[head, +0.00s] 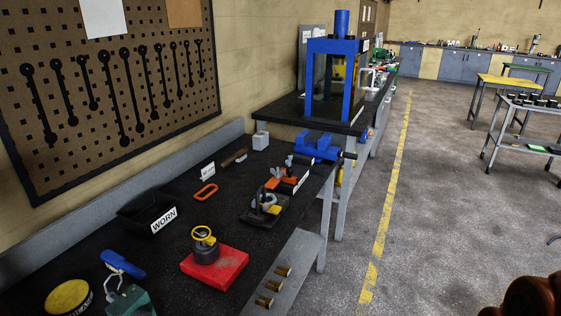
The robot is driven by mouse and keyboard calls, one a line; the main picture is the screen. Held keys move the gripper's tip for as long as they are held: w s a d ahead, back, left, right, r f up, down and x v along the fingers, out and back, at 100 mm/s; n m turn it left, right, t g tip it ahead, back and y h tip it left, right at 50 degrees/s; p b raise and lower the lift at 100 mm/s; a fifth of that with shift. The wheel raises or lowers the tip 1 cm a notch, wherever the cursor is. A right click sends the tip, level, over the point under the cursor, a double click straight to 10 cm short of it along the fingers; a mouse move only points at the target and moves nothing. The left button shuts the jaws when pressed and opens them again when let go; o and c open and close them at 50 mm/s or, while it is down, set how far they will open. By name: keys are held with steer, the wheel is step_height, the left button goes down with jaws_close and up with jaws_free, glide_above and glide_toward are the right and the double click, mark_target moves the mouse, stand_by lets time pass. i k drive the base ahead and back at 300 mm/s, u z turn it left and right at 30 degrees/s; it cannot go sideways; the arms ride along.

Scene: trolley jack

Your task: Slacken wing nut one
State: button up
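A small fixture with orange and dark parts (282,183) sits on the black workbench, in front of the blue vise. A small grey winged shape (288,161) shows at its far end and may be a wing nut. It is too small to tell which nut is number one or how tight it sits. A dark block with a curved grey metal clamp (267,199) and a yellow part stands just nearer. My gripper is not in view.
A blue press (337,84) stands behind.

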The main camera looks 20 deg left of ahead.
mark_target(282, 173)
steer(key=u, duration=0.55)
steer(key=i, duration=0.85)
steer(key=u, duration=1.25)
steer(key=i, duration=0.35)
steer(key=u, duration=0.3)
